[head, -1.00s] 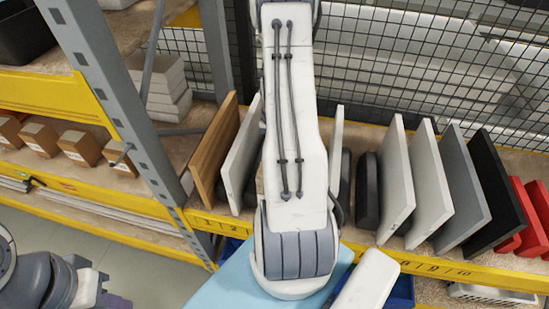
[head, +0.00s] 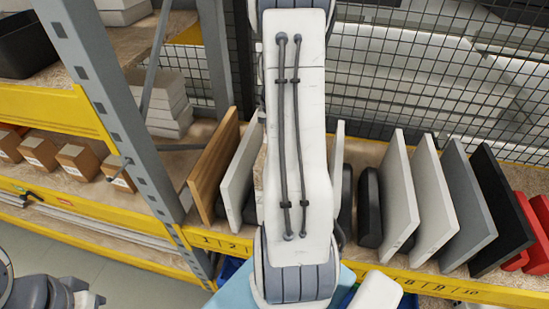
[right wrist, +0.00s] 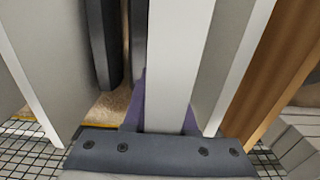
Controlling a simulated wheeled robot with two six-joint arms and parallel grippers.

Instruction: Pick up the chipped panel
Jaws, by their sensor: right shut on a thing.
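In the right wrist view my right gripper (right wrist: 165,108) is shut on a pale panel (right wrist: 170,50), with one purple-grey finger on each side of it. The panel's narrow edge faces the camera, and I cannot see a chip on it. In the head view my right arm covers the middle of the shelf and hides the gripper and most of what it holds. A white panel (head: 241,168) stands left of the arm, and the thin edge of another pale panel (head: 337,165) shows right of it. Only part of my left arm shows at the lower left, without fingertips.
A wooden panel (head: 214,165) stands at the left of the numbered rack. White panels (head: 400,190), a grey panel (head: 468,205), a black panel (head: 499,210) and red pieces stand to the right. A metal post (head: 105,105) and a wire mesh (head: 440,80) bound the space.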

